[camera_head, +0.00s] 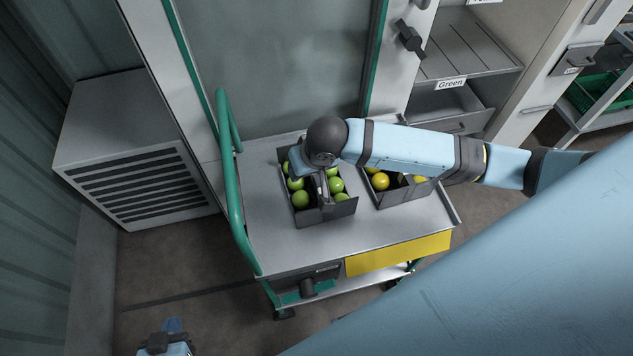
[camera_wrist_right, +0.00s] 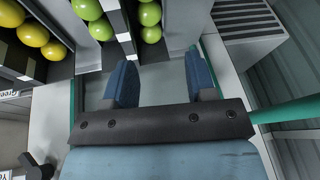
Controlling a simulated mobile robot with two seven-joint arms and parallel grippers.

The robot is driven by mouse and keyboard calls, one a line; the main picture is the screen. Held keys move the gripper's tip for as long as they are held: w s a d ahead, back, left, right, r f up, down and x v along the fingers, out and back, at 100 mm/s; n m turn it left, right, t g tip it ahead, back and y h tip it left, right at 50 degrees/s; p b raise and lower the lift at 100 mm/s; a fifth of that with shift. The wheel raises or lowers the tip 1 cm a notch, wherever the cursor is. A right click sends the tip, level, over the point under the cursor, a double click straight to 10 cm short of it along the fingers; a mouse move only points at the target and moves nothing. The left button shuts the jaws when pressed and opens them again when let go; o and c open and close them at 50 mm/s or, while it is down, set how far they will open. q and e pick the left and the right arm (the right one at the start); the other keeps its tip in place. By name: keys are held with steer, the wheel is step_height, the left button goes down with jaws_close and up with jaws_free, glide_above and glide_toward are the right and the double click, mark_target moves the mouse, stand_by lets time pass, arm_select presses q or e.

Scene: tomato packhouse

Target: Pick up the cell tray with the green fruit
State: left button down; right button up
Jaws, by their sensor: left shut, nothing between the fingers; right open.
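The cell tray (camera_head: 345,209) with the green fruit stands on the cart top. It is dark grey, with round green fruit on both sides of a middle divider. It also shows at the top of the right wrist view (camera_wrist_right: 128,45). My right gripper (camera_wrist_right: 162,75) is open, its two blue fingers apart with nothing seen held between them. In the head view this gripper (camera_head: 305,165) is over the far part of the green-fruit tray, partly hidden by its own wrist. My left gripper (camera_head: 172,325) is shut and empty at the bottom left, away from the cart.
A second tray (camera_head: 408,194) with yellow fruit stands just right of the green one, partly under my right arm. The cart (camera_head: 270,240) has a green handle (camera_head: 232,190) at left and a yellow front strip (camera_head: 398,254). A shelf labelled "Green" (camera_head: 451,84) is behind right.

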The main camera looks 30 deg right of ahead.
mark_target(315, 181)
steer(key=w+d+f, duration=0.1)
steer(key=f, duration=0.1)
steer(key=w+d+f+m+h, duration=0.1)
steer(key=d+f, duration=0.1)
steer(key=w+d+f+h, duration=0.1)
steer(key=f, duration=0.1)
steer(key=shift+w+d+f+g+b, duration=0.2)
steer(key=shift+w+d+g+b, duration=0.1)
steer(key=shift+w, duration=0.05)
steer(key=x, duration=0.5)
steer(key=shift+s+f, duration=0.1)
steer(key=shift+f, duration=0.05)
jaws_close()
